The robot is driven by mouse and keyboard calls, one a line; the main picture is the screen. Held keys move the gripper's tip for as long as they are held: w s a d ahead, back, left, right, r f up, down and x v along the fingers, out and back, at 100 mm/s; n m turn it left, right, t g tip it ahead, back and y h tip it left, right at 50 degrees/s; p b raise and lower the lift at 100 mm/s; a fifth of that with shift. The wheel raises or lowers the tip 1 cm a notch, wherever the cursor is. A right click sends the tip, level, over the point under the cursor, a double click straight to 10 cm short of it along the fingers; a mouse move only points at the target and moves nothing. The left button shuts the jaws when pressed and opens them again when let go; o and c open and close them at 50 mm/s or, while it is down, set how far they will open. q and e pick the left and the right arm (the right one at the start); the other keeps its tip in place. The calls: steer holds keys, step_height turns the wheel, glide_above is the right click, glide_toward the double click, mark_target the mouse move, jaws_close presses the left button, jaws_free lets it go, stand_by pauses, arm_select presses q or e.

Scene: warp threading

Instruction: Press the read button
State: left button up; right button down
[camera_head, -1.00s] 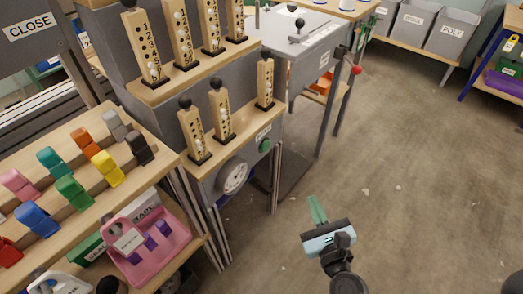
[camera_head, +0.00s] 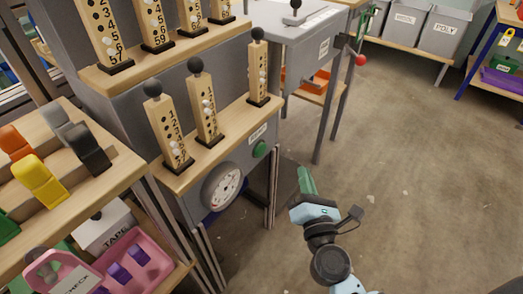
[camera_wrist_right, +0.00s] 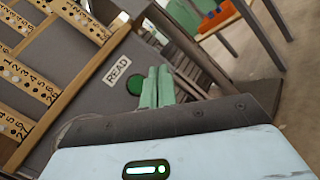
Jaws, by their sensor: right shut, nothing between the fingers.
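The green round read button (camera_head: 260,149) is on the grey front panel of the peg-board cabinet, right of a round dial and below a small label. In the right wrist view the button (camera_wrist_right: 137,84) is beside the READ label (camera_wrist_right: 117,69), partly hidden by my fingers. My right gripper (camera_head: 304,176) has its green fingers shut and empty. In the head view they are right of and below the button, apart from it. In the right wrist view the fingertips (camera_wrist_right: 158,72) overlap the button's right edge; the depth gap is hard to judge. My left gripper is out of view.
The dial (camera_head: 221,186) is on the same panel. Wooden numbered peg boards (camera_head: 205,108) stand on the ledge above. A shelf with a pink caddy (camera_head: 130,268) is at the lower left. A grey machine table (camera_head: 298,45) stands behind. The floor at right is clear.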

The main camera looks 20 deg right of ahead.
mark_target(260, 150)
steer(key=w+a+b, duration=0.1)
steer(key=w+a, duration=0.4)
steer(key=w, duration=0.2)
steer(key=shift+a, duration=0.25)
stand_by(1.1)
stand_by(1.2)
steer(key=shift+w+a, duration=0.25)
steer(key=shift+w, duration=0.1)
steer(key=shift+w+a+b, duration=0.25)
steer(key=shift+w+b, duration=0.1)
steer(key=shift+b, duration=0.05)
stand_by(0.8)
steer(key=shift+s, duration=0.15)
steer(key=shift+s+d, duration=0.5)
steer(key=shift+s, duration=0.1)
